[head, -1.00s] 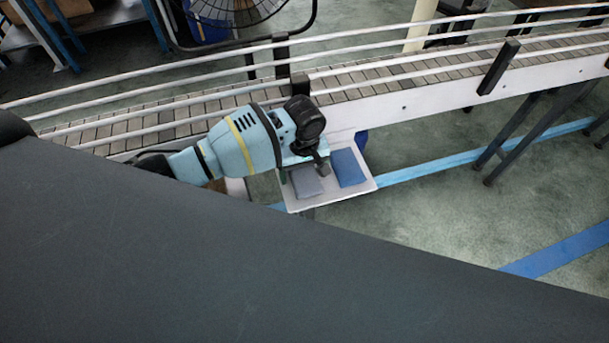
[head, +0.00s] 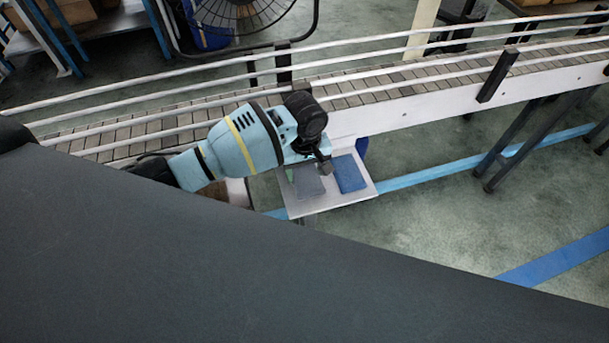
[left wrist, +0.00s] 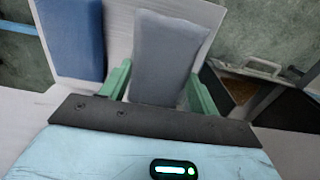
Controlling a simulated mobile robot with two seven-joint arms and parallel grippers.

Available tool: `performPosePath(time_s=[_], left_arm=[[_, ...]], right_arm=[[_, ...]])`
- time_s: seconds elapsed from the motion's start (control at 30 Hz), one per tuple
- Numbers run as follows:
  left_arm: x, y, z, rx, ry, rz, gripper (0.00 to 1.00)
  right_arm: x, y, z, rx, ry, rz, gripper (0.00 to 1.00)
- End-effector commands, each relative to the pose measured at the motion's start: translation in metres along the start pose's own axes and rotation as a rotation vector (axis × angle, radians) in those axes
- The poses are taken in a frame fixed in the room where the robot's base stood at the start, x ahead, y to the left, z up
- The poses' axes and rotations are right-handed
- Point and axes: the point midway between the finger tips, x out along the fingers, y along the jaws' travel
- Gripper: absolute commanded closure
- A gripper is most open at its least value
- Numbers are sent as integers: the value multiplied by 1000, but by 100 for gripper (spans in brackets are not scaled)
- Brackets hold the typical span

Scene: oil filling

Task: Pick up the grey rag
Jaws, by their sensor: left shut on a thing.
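The grey rag (head: 308,186) is at the left part of the small white tray (head: 325,202) beside the conveyor. In the left wrist view the grey rag (left wrist: 170,55) lies between the two green fingers of my left gripper (left wrist: 160,80), which is shut on it. In the head view my left gripper (head: 303,170) is over the tray, and its wrist hides part of the fingers. Whether the rag still touches the tray is hard to tell. My right gripper is not in view.
A blue rag (head: 349,173) lies on the tray just right of the grey one; the blue rag (left wrist: 74,35) also shows in the left wrist view. The conveyor (head: 390,85) with its rails runs behind the tray. Open floor lies to the right.

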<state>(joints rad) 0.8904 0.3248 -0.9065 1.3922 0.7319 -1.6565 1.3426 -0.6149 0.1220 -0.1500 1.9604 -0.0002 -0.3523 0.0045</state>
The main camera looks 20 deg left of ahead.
Motion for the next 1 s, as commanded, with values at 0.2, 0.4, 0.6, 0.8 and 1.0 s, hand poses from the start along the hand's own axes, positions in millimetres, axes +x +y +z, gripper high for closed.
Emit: performPosePath(time_s=[0.2, 0.4, 0.6, 0.8, 1.0], left_arm=[[-14, -33, 13, 0, 6, 2, 61], [-15, -77, 33, 1, 1, -1, 61], [-18, -114, 50, 1, -1, -3, 61], [-21, -138, 60, 0, 0, -1, 61], [-22, -146, 64, 0, 0, 0, 61]], right_arm=[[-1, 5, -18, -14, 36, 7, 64], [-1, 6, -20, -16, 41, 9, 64], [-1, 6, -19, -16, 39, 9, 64], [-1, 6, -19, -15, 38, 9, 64], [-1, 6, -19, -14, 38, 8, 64]])
